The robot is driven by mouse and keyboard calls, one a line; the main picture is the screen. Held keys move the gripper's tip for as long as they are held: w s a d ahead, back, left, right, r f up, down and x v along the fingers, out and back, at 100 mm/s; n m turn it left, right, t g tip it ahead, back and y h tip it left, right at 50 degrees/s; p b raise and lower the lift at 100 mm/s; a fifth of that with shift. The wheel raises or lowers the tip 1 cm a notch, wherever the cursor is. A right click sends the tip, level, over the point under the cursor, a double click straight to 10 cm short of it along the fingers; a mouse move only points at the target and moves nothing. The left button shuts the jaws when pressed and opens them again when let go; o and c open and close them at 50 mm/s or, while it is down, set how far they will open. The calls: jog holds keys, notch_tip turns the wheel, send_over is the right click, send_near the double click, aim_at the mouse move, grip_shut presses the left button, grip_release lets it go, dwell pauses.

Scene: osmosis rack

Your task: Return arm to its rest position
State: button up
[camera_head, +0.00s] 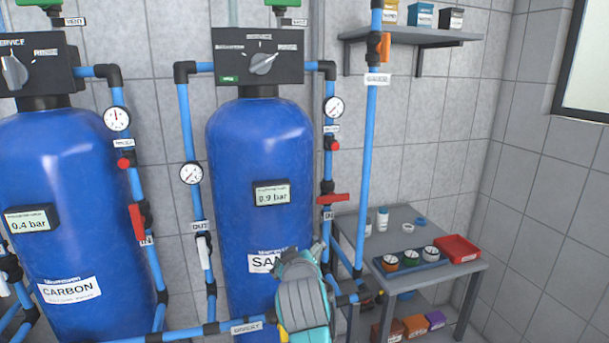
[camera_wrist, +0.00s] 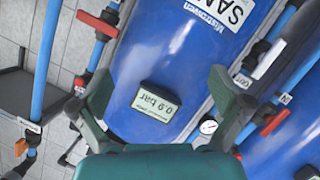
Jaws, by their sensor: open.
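My gripper (camera_wrist: 162,88) is open in the wrist view, with its two dark green fingers spread apart and nothing between them. Behind the fingers is the blue SAND tank (camera_wrist: 150,55), seen tilted, with its 0.9 bar display (camera_wrist: 157,103) in the gap. In the head view my teal and grey arm (camera_head: 303,295) is raised in front of the lower right part of the SAND tank (camera_head: 255,145) and covers part of its label. The fingers are hard to make out there, and I cannot tell how far they are from the tank.
Blue pipes carry gauges and a red-handled valve (camera_head: 333,199) beside the tank. The CARBON tank (camera_head: 70,210) stands left. At right are a grey table (camera_head: 345,225) with a red tray (camera_head: 458,248) and several small items, and a wall shelf (camera_head: 418,38). The right wall is bare below the window.

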jog(key=s+d+f, duration=0.4)
jog(key=s+f, duration=0.1)
jog(key=f, duration=0.4)
jog(key=s+d+f, duration=0.3)
jog(key=s+f, duration=0.2)
jog(key=f, duration=0.4)
jog(key=s+d+f+m, duration=0.1)
jog(key=s+d+f, duration=0.2)
jog(key=s+f, duration=0.35)
jog(key=s+d+f+m, duration=0.1)
jog(key=s+d+f, duration=0.2)
jog(key=s, duration=0.6)
jog(key=s+d+r+m, duration=0.1)
jog(key=s+d+r, duration=0.1)
jog(key=s, duration=0.9)
jog(key=s+d+r+m, duration=0.1)
jog(key=s+d+m, duration=0.1)
jog(key=s, duration=0.9)
jog(key=s+d+r+m+h, duration=0.1)
jog(key=s+d+r+m, duration=0.1)
jog(key=s, duration=1)
jog(key=shift+d+r, duration=0.3)
jog(key=shift+d, duration=0.25)
